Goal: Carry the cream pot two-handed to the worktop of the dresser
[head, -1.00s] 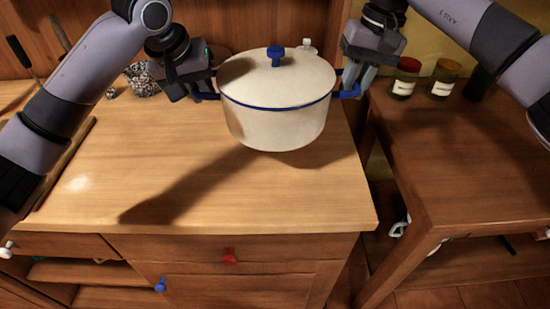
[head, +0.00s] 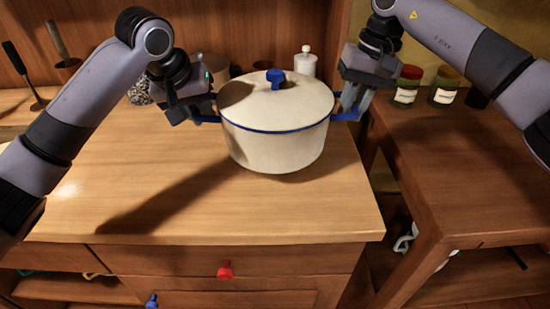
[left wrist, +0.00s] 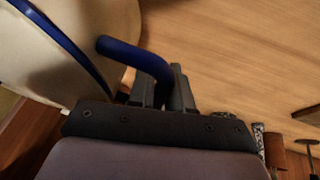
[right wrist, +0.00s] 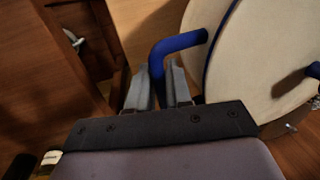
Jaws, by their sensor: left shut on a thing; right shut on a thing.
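The cream pot (head: 275,148) has a blue rim line, a cream lid with a blue knob (head: 275,76), and two blue side handles. It is level, over the wooden worktop (head: 130,215) of the dresser; I cannot tell whether its base touches. My left gripper (head: 203,114) is shut on the left handle, which shows in the left wrist view (left wrist: 135,55). My right gripper (head: 347,112) is shut on the right handle, which shows in the right wrist view (right wrist: 178,45). The pot hides part of the worktop behind it.
A white bottle (head: 305,62) and a speckled pot (head: 140,90) stand at the back of the worktop. A darker wooden table (head: 470,165) with jars (head: 407,87) is on the right, across a gap. The front of the worktop is clear.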

